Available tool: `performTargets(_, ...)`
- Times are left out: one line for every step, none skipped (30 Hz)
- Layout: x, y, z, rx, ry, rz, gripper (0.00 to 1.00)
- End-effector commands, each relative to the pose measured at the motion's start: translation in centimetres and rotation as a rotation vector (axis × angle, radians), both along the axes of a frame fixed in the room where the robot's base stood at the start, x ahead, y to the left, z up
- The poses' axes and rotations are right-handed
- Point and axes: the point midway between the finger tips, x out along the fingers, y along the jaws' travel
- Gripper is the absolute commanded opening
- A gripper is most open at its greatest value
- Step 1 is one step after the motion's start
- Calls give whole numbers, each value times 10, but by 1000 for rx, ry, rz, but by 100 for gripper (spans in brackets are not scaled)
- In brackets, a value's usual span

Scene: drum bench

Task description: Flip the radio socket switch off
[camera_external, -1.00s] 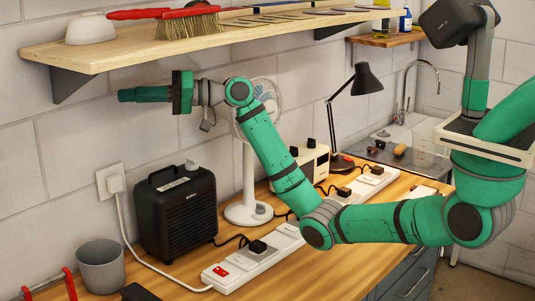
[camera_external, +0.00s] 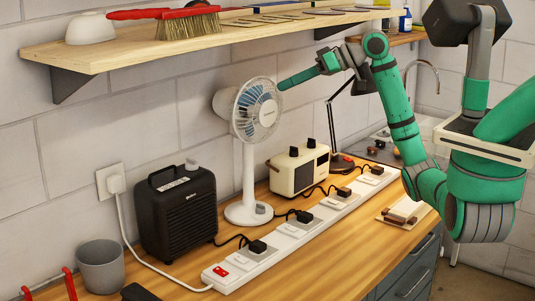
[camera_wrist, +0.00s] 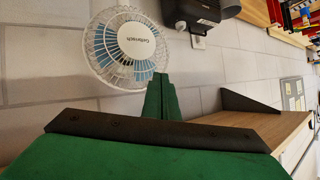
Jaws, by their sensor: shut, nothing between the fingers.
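The long white power strip (camera_external: 270,256) lies along the bench, with several black plugs in it and a rocker switch beside each. The cream radio (camera_external: 298,171) stands behind it, between the fan and the lamp. A cord runs from the radio's side toward a plug (camera_external: 344,192) on the strip. The switch (camera_external: 331,203) just left of that plug looks white; its position is too small to tell. My gripper (camera_external: 281,85) is shut and empty, high above the radio, pointing left close to the fan head. In the wrist view my gripper (camera_wrist: 160,76) shows closed green fingers; strip and radio are out of view.
A white fan (camera_external: 257,108) stands left of the radio, also seen in the wrist view (camera_wrist: 125,45). A black heater (camera_external: 178,215) is further left. A desk lamp (camera_external: 366,80) stands behind my arm. A wooden shelf (camera_external: 200,45) overhangs.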

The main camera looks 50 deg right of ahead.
Motion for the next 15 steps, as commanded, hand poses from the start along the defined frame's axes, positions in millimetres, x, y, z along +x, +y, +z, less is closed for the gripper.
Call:
performTargets(-5,-17,-16,-44,43,-29,0)
performTargets(-7,-26,-27,-69,74,-45,0)
performTargets(-10,-38,-43,-101,116,-67,0)
performTargets(-12,-48,-56,-126,152,-85,0)
performTargets(-14,-57,-69,-148,187,-103,0)
performTargets(-18,-71,-88,-180,239,-127,0)
performTargets(-21,-80,-102,-202,276,-146,0)
performTargets(-24,-90,-115,-223,312,-165,0)
performTargets(-30,-103,-133,-248,362,-187,0)
performTargets(-34,-112,-145,-265,396,-203,0)
performTargets(-39,-121,-157,-282,429,-219,0)
performTargets(-46,-133,-172,-302,472,-239,0)
performTargets(-50,-141,-182,-315,500,-252,0)
performTargets(-55,-147,-191,-327,527,-262,0)
performTargets(-62,-156,-202,-341,560,-276,0)
